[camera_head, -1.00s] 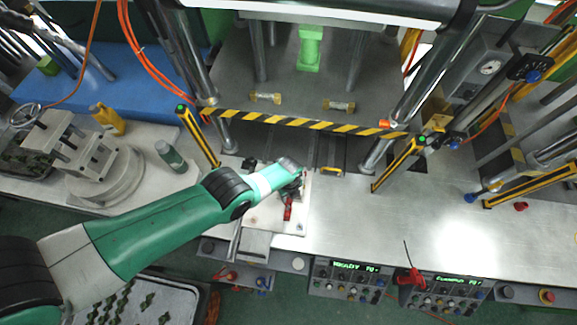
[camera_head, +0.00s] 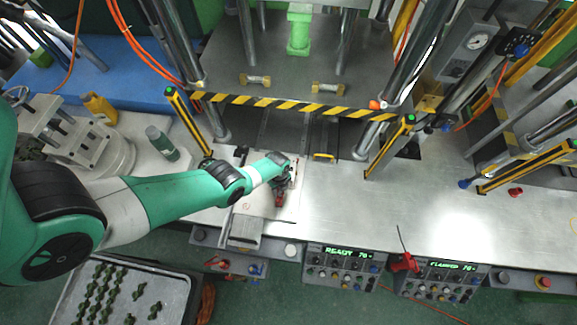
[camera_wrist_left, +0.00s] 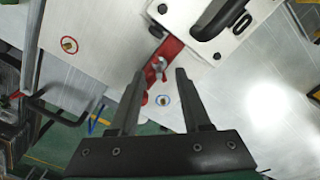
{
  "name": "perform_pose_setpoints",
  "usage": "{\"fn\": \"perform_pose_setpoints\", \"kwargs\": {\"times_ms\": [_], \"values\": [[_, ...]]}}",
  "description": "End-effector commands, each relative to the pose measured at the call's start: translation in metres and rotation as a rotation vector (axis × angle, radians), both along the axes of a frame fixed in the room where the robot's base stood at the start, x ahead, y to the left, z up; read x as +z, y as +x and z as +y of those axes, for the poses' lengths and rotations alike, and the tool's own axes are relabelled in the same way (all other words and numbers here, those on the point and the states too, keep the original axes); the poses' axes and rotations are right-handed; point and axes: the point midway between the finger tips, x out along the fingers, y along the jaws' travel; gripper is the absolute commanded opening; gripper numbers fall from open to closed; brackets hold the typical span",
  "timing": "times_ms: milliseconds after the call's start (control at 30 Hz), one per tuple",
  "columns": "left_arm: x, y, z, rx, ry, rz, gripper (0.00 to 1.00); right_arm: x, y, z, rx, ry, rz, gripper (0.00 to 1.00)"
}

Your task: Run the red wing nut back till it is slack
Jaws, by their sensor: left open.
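The red wing nut (camera_wrist_left: 171,49) shows in the left wrist view as a long red piece around a silver stud (camera_wrist_left: 158,66), on a white plate (camera_wrist_left: 102,35). In the head view its red (camera_head: 279,199) shows just below my left gripper (camera_head: 287,177), partly hidden by it. In the left wrist view my left gripper (camera_wrist_left: 159,73) is open, with one finger on each side of the stud and part of the red nut between them. I cannot tell whether the fingers touch it. My right gripper is not in view.
A black handle (camera_wrist_left: 216,14) sits close beyond the nut. A yellow-black striped bar (camera_head: 290,105) crosses the press behind the plate. Control panels (camera_head: 341,268) line the front edge. The steel table to the right is mostly clear.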

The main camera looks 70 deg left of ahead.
Motion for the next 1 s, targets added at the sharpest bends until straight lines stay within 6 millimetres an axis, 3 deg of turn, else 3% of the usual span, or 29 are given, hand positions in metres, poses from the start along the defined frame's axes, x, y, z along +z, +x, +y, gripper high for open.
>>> {"fn": "perform_pose_setpoints", "kwargs": {"times_ms": [33,133,500,767,1000], "values": [[-0.016,-0.001,0.001,0.002,0.0,0.0,0.48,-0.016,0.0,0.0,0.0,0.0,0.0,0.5],[-0.025,-0.002,0.001,0.004,0.0,0.0,0.48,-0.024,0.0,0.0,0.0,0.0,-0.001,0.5],[-0.028,-0.002,0.002,0.006,0.0,0.0,0.48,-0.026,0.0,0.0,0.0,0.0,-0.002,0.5],[-0.028,-0.002,0.002,0.005,0.0,0.0,0.03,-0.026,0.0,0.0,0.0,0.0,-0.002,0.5],[-0.028,-0.002,0.002,0.005,0.0,0.0,0.0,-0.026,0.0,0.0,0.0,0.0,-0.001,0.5]]}}
